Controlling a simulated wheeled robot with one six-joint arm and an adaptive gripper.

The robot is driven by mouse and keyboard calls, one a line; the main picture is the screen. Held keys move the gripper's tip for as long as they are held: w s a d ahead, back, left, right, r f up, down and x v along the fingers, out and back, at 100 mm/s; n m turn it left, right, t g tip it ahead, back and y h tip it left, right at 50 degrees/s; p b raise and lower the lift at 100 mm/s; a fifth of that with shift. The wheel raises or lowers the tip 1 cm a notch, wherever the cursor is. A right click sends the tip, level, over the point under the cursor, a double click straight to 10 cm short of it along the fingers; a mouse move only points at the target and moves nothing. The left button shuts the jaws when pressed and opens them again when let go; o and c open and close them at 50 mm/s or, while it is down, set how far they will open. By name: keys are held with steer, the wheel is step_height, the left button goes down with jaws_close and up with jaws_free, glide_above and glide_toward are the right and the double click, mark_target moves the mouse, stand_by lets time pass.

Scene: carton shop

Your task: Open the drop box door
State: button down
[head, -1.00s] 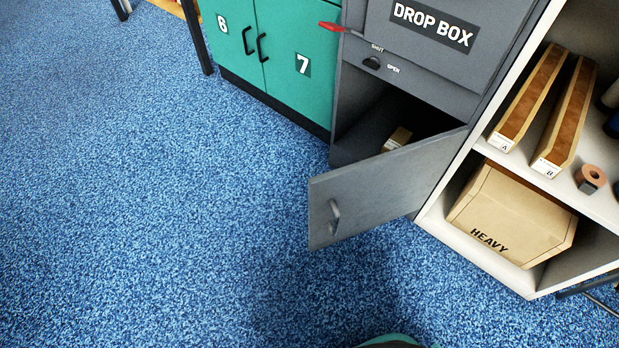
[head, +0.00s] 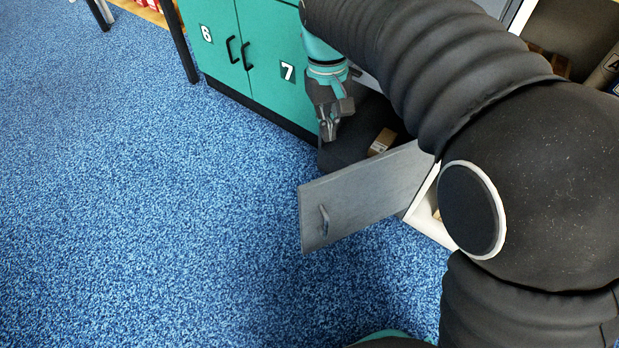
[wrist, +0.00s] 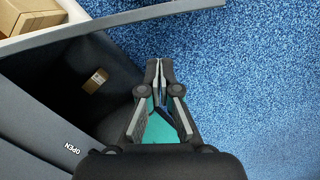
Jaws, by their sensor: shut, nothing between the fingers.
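The grey drop box door (head: 358,199) stands swung open toward the floor in the head view, its small bar handle (head: 324,220) near its free edge. Its top edge (wrist: 120,17) crosses the upper part of the wrist view. The box's dark interior (head: 352,141) is exposed, with a small brown carton (head: 381,142) inside, which also shows in the wrist view (wrist: 95,80). My gripper (head: 328,132) points down at the left side of the opening, shut and empty, apart from the door and handle. It also shows in the wrist view (wrist: 159,66). My arm hides the box's upper front.
Teal cabinet doors (head: 262,60) numbered 6 and 7 stand just left of the box. The shelf unit (head: 424,212) to the right is mostly hidden by my arm. Blue carpet (head: 160,220) in front and to the left is clear.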

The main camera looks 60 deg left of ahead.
mark_target(299, 190)
steer(key=s+a+f+n, duration=0.2)
steer(key=s+a+f, duration=0.15)
steer(key=s, duration=0.35)
steer(key=shift+h, duration=0.4)
steer(key=shift+s+d+f+b, duration=0.2)
steer(key=shift+d+f, duration=0.75)
steer(key=shift+f, duration=0.65)
steer(key=shift+s+d+f+b, duration=0.15)
steer(key=shift+d+f, duration=0.85)
steer(key=shift+f, duration=0.6)
steer(key=shift+s+d+f+b, duration=0.2)
steer(key=shift+d+f, duration=0.75)
steer(key=shift+f, duration=0.65)
